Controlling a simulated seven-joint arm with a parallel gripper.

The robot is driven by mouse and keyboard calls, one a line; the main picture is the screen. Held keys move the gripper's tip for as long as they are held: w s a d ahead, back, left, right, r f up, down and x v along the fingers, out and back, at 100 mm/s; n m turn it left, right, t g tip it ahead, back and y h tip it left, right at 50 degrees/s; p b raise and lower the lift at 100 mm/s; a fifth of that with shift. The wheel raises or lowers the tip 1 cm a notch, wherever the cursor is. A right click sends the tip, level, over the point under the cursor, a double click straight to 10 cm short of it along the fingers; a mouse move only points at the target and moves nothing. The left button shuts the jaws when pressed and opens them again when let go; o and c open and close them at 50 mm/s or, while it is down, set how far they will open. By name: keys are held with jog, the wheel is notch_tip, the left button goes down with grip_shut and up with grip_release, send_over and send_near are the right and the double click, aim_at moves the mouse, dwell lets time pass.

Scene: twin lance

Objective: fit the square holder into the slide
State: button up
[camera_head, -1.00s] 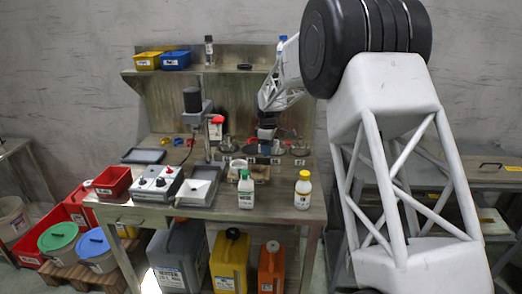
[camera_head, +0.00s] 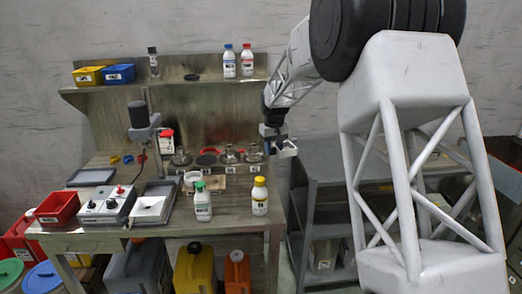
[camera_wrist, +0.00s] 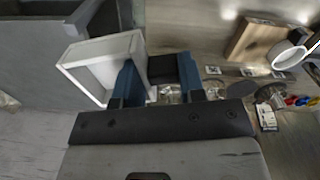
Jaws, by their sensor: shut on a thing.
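The square holder, a white open square frame (camera_head: 287,149), hangs at my gripper (camera_head: 275,137) in the head view, just off the bench's right end. In the wrist view the holder (camera_wrist: 78,62) is tilted on the left. Its near right edge meets the left blue finger of my gripper (camera_wrist: 160,83). A dark piece sits between the two fingers, and my gripper is shut on the holder. I cannot pick out the slide for sure in either view.
A grey shelf unit (camera_head: 316,222) stands right of the bench, close below my gripper.

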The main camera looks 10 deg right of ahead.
jog(key=shift+s+d+r+m, duration=0.2)
jog(key=shift+d+m, duration=0.25)
jog(key=shift+d, duration=0.15)
jog(key=shift+s+d+r+m, duration=0.15)
jog(key=shift+d+m, duration=0.3)
jog(key=shift+d, duration=0.1)
jog(key=shift+s+d+r, duration=0.1)
jog(key=shift+d+r, duration=0.05)
jog(key=shift+r, duration=0.05)
jog(key=s+a+r+n, duration=0.35)
jog(key=a+r, duration=0.25)
jog(key=a, duration=0.9)
jog(key=s+a+r+n, duration=0.3)
jog(key=a+r+n, duration=0.3)
jog(key=a, duration=0.9)
jog(key=s+a+r+n, duration=0.35)
jog(key=a+r, duration=0.35)
jog(key=a, duration=0.8)
jog(key=s+a+f+n, duration=0.2)
jog(key=a+f, duration=0.3)
notch_tip(320, 180, down, 20)
jog(key=s+n, duration=0.1)
jog(key=shift+f+n, duration=0.25)
jog(key=shift+n, duration=0.15)
jog(key=shift+f, duration=2.85)
